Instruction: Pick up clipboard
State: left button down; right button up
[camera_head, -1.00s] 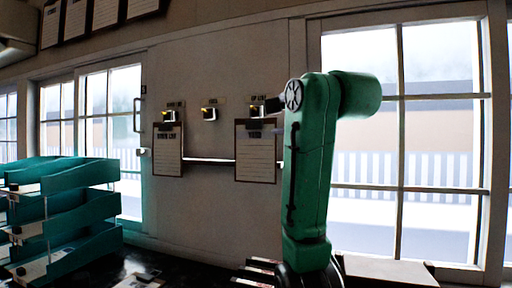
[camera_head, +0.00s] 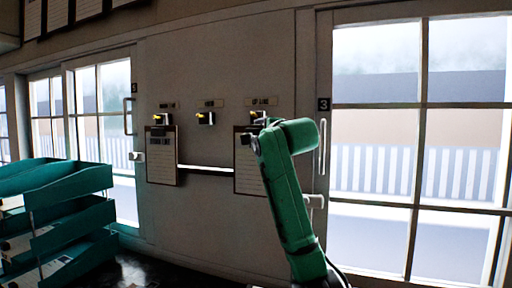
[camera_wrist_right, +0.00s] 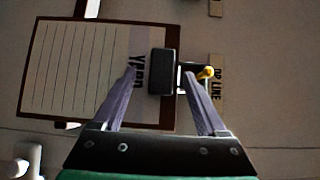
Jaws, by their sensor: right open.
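Two clipboards with white lined sheets hang on the wall. In the head view, the left clipboard (camera_head: 162,160) is in full view, and the right clipboard (camera_head: 245,178) is partly covered by my right arm. My right gripper (camera_head: 256,133) is at the top of the right clipboard. In the right wrist view, that brown-edged clipboard (camera_wrist_right: 75,80) lies to the left and my right gripper (camera_wrist_right: 159,76) is open. Its two fingers appear on either side of the dark clip (camera_wrist_right: 162,72); contact cannot be told. My left gripper is not in view.
Hooks with yellow tips, such as the middle hook (camera_head: 205,118), sit under small labels. Teal trays (camera_head: 65,225) are stacked at the lower left. A windowed door (camera_head: 420,150) with a handle (camera_head: 322,147) is right of my arm.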

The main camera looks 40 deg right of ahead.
jog(key=shift+w+r, duration=0.15)
jog(key=shift+w, duration=0.05)
jog(key=shift+s+a, duration=0.1)
jog(key=shift+s, duration=0.05)
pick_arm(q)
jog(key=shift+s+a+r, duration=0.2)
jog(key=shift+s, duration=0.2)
pick_arm(e)
grip_shut()
